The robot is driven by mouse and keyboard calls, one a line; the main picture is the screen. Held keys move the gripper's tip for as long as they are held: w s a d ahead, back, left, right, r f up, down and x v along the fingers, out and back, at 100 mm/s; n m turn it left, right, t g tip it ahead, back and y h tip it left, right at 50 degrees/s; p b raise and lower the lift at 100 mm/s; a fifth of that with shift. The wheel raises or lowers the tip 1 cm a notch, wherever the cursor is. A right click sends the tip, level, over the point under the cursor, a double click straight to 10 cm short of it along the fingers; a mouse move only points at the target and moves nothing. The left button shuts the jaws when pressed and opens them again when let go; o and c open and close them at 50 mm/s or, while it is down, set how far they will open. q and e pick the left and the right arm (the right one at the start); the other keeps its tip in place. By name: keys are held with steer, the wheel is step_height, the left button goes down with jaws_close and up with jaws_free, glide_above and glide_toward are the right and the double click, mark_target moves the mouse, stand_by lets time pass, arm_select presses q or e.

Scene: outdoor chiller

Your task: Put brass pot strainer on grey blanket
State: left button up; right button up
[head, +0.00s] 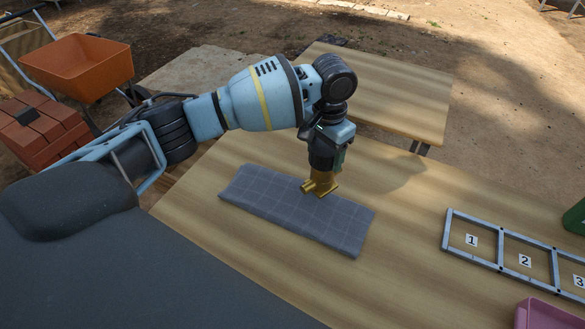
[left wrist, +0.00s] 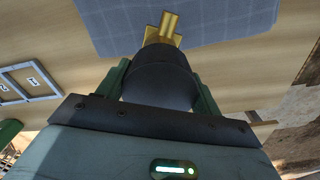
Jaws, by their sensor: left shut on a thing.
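The brass pot strainer (head: 320,184) is in my left gripper (head: 325,168), which points down and is shut on it. In the head view the strainer is over the far edge of the grey blanket (head: 290,208); I cannot tell whether it touches the cloth. The blanket is a folded, checked cloth lying flat on the wooden table. In the left wrist view the strainer (left wrist: 163,34) shows beyond the gripper's dark body, with the blanket (left wrist: 215,22) behind it. The fingertips are mostly hidden. My right gripper is not in view.
A grey metal frame with numbered compartments (head: 500,246) lies on the right of the table (head: 400,255). A pink container (head: 548,314) and a green object (head: 575,217) are at the right edge. A second wooden table (head: 400,90) stands behind. The table between blanket and frame is clear.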

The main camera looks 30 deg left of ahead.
arm_select(q)
steer(key=s+a+p, duration=0.1)
steer(key=s+a, duration=0.3)
steer(key=shift+s+a+f, duration=0.15)
steer(key=shift+s+f, duration=0.1)
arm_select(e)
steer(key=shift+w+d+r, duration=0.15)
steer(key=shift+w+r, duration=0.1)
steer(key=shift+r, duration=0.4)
arm_select(q)
steer(key=f, duration=0.3)
steer(key=shift+s+a+f, duration=0.25)
steer(key=shift+s+a, duration=0.05)
steer(key=shift+s, duration=0.05)
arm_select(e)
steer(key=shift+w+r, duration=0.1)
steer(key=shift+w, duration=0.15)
arm_select(q)
steer(key=shift+f, duration=0.25)
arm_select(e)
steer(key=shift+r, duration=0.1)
